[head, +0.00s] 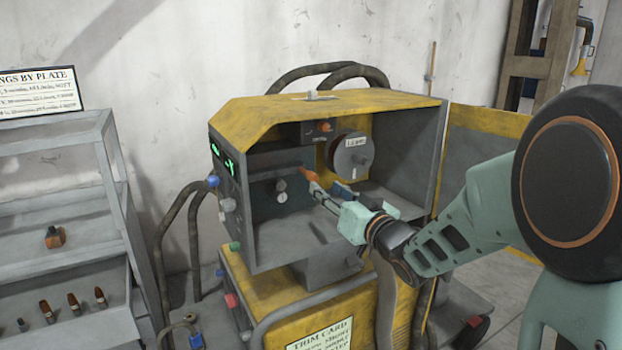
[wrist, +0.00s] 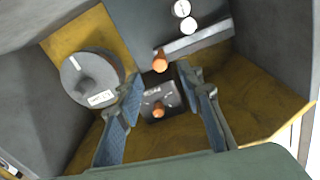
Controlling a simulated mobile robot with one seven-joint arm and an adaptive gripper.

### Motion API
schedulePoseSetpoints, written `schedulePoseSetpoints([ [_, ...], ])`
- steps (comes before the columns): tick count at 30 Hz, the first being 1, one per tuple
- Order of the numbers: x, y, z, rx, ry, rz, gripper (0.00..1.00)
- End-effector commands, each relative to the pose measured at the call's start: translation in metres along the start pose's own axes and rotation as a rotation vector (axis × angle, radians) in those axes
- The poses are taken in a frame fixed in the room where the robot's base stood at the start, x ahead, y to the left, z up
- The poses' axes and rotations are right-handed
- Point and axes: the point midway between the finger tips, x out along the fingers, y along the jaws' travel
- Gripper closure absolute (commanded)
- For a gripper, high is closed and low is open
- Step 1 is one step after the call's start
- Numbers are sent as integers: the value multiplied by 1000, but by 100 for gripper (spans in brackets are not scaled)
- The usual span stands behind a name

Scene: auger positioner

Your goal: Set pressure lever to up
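The machine's open compartment holds two orange-tipped controls. One orange knob (head: 324,126) sits on a dark box under the roof; the wrist view shows this knob (wrist: 158,111) beside a small label too blurred to read. The other orange tip (head: 308,172) stands out lower down; it also shows in the wrist view (wrist: 159,62). I cannot tell from the labels which is the pressure lever. My gripper (head: 329,190) is inside the compartment, open and empty. In the wrist view its fingers (wrist: 161,80) are spread, with the lower orange tip just beyond and between their ends.
A grey wire spool (head: 352,155) sits on the compartment's yellow back wall, close to my gripper. White round gauges (head: 281,190) are on the dark panel. The yellow door (head: 487,150) stands open at right. A grey shelf (head: 60,195) is at left.

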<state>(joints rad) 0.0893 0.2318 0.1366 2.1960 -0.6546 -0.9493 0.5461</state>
Motion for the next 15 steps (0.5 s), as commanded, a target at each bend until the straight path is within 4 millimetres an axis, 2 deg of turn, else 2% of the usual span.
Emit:
schedulePoseSetpoints([
  [3, 24, -1, 0, 0, 1, -3, 66],
  [9, 60, -1, 1, -1, 0, -1, 66],
  [15, 82, 0, 0, -1, 1, 2, 66],
])
